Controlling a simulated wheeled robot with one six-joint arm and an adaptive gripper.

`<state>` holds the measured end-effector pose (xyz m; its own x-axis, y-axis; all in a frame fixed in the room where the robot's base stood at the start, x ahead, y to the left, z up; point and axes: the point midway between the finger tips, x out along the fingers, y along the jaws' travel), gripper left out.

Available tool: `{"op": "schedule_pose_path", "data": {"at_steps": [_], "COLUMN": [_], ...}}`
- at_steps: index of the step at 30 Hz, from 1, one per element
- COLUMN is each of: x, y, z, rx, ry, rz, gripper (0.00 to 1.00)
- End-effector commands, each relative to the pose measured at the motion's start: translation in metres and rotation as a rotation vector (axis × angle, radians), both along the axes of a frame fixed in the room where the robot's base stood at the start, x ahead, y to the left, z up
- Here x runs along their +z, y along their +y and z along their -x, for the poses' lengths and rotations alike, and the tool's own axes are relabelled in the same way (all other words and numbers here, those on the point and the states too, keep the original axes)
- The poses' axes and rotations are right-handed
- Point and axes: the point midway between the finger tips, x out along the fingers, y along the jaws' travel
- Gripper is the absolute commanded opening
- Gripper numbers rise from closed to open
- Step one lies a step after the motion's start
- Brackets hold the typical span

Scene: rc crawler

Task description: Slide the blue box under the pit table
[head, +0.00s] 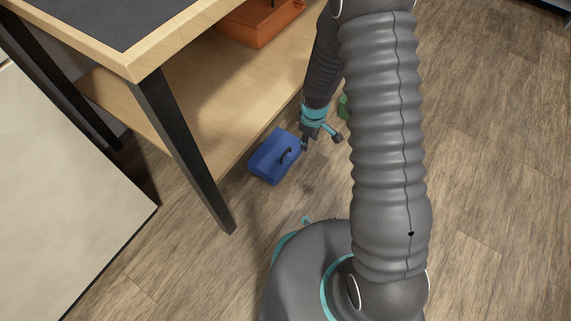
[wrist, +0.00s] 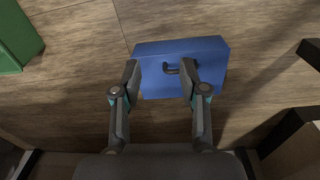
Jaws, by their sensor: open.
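The blue box (head: 266,158), with a dark handle on top, sits on the floor just outside the lower shelf's edge of the pit table (head: 190,100), near its front black leg. In the head view my gripper (head: 321,141) points down at the box's right side, fingers apart. In the wrist view the blue box (wrist: 205,50) lies ahead of my open gripper (wrist: 160,72). The fingertips overlap its near part, one on each side of the handle; whether they touch it I cannot tell. Nothing is held.
A green object (wrist: 14,38) stands on the floor to the left in the wrist view; my arm mostly hides it in the head view. An orange box (head: 258,25) sits on the table's shelf. A pale panel (head: 60,190) stands at the left. Floor at the right is clear.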

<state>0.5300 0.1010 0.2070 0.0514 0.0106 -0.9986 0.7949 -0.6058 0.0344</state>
Motion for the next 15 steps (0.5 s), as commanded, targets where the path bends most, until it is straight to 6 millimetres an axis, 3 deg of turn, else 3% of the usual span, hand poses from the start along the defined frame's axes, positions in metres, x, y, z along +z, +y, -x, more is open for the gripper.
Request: {"op": "schedule_pose_path", "data": {"at_steps": [1,3,8,15], "x": [0.027,0.059,0.126,0.217], "y": [-0.004,-0.009,-0.022,-0.043], "z": [-0.003,-0.004,0.003,0.031], "rx": [-0.032,-0.079,-0.185,-0.343], "ry": [-0.023,-0.046,-0.093,-0.164], "rz": [-0.006,-0.014,-0.032,-0.066], "gripper": [0.43,0.43,0.43,0.43]}}
